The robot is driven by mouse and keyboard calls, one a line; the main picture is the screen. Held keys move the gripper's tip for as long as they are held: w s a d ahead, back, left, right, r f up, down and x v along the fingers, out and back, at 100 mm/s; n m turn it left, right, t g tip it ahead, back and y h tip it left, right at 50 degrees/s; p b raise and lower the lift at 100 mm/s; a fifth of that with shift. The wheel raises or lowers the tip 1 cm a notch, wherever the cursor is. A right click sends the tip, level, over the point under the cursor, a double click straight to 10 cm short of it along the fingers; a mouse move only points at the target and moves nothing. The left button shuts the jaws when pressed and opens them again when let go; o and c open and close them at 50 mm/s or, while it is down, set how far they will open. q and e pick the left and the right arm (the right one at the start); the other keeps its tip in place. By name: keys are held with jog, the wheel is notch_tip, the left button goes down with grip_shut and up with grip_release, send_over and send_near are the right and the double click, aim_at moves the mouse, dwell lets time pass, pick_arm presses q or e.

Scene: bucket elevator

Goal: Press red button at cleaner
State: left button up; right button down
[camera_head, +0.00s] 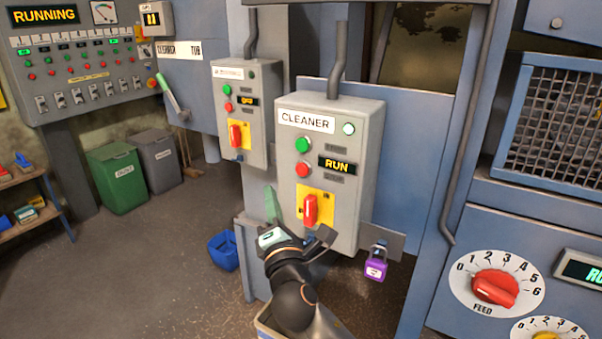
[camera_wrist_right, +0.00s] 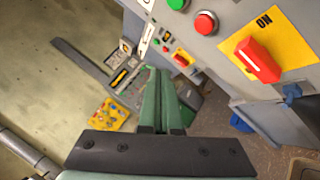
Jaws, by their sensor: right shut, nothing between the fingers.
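The grey cleaner box (camera_head: 356,150) stands at the middle of the head view, with a CLEANER label and a display reading RUN. Its red button (camera_head: 303,170) sits below a green button (camera_head: 303,145). In the right wrist view the red button (camera_wrist_right: 205,22) is at the top, right of the fingertips. My right gripper (camera_head: 270,190) is shut and empty, its green fingers pointing up. In the head view it is left of and below the red button, apart from it. My left gripper is not in view.
A red switch handle (camera_head: 310,208) on a yellow plate juts out below the buttons, close to my right gripper. A second grey control box (camera_head: 262,110) stands to the left. A purple padlock (camera_head: 376,265) hangs at lower right. A blue bucket (camera_head: 223,250) stands on the floor.

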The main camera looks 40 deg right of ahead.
aim_at(297, 166)
jog(key=shift+d, duration=0.1)
jog(key=shift+w+d, duration=0.55)
jog(key=shift+d, duration=0.8)
jog(key=shift+w+d, duration=0.6)
jog(key=shift+d, duration=0.7)
jog(key=shift+w+d, duration=0.55)
jog(key=shift+d, duration=0.8)
jog(key=shift+w+d, duration=0.2)
jog(key=shift+d, duration=0.2)
jog(key=shift+w+d, duration=0.15)
jog(key=shift+d, duration=0.3)
jog(key=shift+p, duration=0.3)
jog(key=shift+s+a, duration=0.35)
jog(key=shift+a, duration=0.45)
